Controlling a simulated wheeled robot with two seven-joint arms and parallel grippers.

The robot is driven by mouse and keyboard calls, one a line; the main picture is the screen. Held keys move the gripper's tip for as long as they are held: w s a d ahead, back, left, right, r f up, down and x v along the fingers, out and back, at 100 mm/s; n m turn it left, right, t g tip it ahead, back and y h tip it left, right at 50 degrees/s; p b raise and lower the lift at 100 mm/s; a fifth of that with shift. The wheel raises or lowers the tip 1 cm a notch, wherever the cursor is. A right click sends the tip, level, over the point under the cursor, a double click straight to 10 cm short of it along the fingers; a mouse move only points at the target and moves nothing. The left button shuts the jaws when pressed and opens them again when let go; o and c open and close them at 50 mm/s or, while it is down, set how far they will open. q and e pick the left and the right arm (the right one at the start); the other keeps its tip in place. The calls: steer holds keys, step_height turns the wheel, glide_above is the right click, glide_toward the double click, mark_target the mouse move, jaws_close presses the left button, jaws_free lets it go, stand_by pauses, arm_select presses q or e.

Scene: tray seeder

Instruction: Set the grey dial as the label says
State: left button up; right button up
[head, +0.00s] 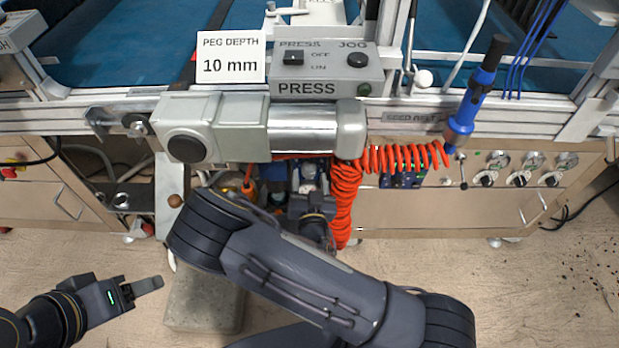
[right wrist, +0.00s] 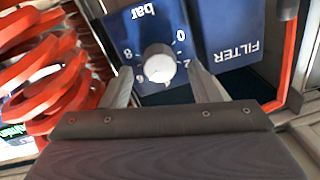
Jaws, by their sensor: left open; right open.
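The grey dial (right wrist: 158,65) shows in the right wrist view on a blue panel (right wrist: 150,22) marked "bar", with an upside-down scale whose 0, 2 and 8 I can read. I cannot make out a clear pointer on it. My right gripper (right wrist: 159,72) is open, one finger on each side of the dial; whether they touch it I cannot tell. In the head view its fingertips are hidden below the press. My left gripper (head: 150,284) is open and empty at the lower left. A white label (head: 231,57) reads "PEG DEPTH 10 mm".
A red coiled hose (head: 345,195) hangs right of my right wrist and also shows in the wrist view (right wrist: 45,75). A blue "FILTER" panel (right wrist: 235,35) adjoins the dial panel. The grey press cylinder (head: 315,128) overhangs the area. A stone block (head: 205,300) lies on the floor.

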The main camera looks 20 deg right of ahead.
steer(key=shift+w+d, duration=0.15)
steer(key=shift+w, duration=0.4)
steer(key=shift+c, duration=0.4)
steer(key=c, duration=0.9)
